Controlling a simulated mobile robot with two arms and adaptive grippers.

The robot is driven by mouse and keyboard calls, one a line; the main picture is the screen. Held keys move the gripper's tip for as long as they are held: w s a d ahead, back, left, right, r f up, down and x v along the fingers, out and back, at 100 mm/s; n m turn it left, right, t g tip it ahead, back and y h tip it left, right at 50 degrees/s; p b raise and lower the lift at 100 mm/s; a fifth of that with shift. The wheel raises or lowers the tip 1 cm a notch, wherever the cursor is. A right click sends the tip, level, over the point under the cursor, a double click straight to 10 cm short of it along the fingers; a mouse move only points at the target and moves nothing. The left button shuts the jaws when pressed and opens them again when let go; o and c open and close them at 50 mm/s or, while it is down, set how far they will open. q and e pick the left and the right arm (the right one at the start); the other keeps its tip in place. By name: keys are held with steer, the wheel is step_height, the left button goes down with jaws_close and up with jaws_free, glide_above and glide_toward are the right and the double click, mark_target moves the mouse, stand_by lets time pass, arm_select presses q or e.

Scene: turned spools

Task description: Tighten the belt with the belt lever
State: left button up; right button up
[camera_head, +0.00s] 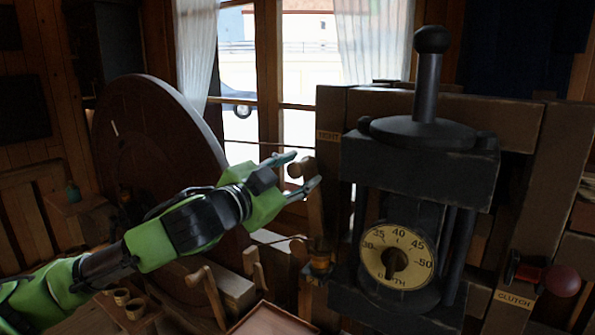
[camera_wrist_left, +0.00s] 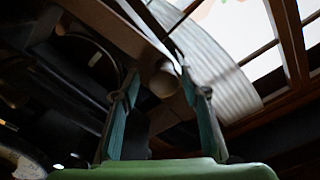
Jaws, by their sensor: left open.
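The belt lever (camera_head: 315,205) is a wooden bar with a round pale knob at its top, below a small label that seems to read "TIGHT". My left gripper (camera_head: 296,172) is open, its two teal fingers reaching to either side of the knob. In the left wrist view the knob (camera_wrist_left: 163,82) sits between the fingertips of the open gripper (camera_wrist_left: 158,88); I cannot tell whether they touch it. A thin belt cord (camera_head: 268,147) runs from the large dark wheel (camera_head: 150,130) toward the wooden frame. My right gripper is not in view.
A black machine block (camera_head: 415,165) with a ball-topped handle and a yellow depth dial (camera_head: 399,255) stands close right of the lever. A red clutch knob (camera_head: 562,280) is at far right. Wooden pegs (camera_head: 215,295) and a tray (camera_head: 272,320) lie below my arm.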

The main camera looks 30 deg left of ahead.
arm_select(q)
steer(key=shift+s+a, duration=0.1)
steer(key=shift+s+a, duration=0.1)
steer(key=shift+s, duration=0.2)
steer(key=s, duration=0.4)
steer(key=shift+s+a, duration=0.1)
steer(key=shift+s, duration=0.1)
steer(key=shift+s+r, duration=0.1)
steer(key=shift+s, duration=1.05)
